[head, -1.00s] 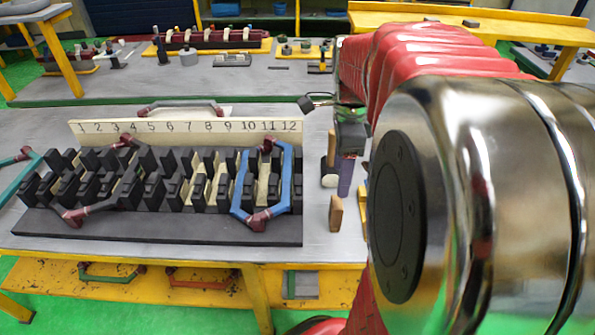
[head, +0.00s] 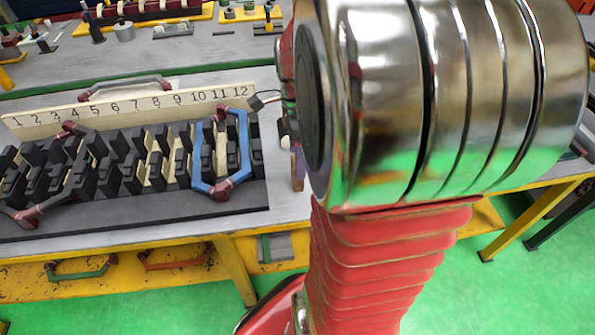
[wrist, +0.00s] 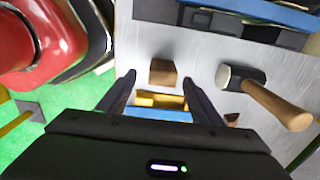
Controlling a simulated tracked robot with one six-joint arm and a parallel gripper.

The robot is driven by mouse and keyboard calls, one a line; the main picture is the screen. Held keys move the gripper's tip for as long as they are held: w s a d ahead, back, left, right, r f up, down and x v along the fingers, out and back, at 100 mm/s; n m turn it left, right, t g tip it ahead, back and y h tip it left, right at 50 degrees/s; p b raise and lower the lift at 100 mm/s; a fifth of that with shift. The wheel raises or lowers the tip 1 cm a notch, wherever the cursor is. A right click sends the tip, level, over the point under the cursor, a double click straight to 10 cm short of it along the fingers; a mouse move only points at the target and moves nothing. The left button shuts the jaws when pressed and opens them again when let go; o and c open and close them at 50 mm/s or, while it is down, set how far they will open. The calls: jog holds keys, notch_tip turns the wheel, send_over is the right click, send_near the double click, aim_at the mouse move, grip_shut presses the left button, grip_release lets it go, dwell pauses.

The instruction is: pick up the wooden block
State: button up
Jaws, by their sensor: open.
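The wooden block (wrist: 163,72) is a small brown block on the grey tabletop, seen near the middle of the wrist view. My gripper (wrist: 159,82) is open, with one dark finger on each side in that view. The block appears between and just beyond the fingertips, with nothing held. I cannot tell how high the fingers are above the table.
A mallet (wrist: 277,104) with a wooden handle lies right of the block. A yellow piece (wrist: 160,100) shows between the fingers. The black slotted stator fixture (head: 120,215), with a blue coil (head: 242,150), stands on the table at left.

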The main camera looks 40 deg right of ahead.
jog(key=shift+w+d+f, duration=0.1)
jog(key=shift+f, duration=1.2)
jog(key=shift+d+f, duration=0.1)
jog(key=shift+f, duration=1.15)
jog(key=shift+c, duration=0.7)
jog(key=c, duration=1.4)
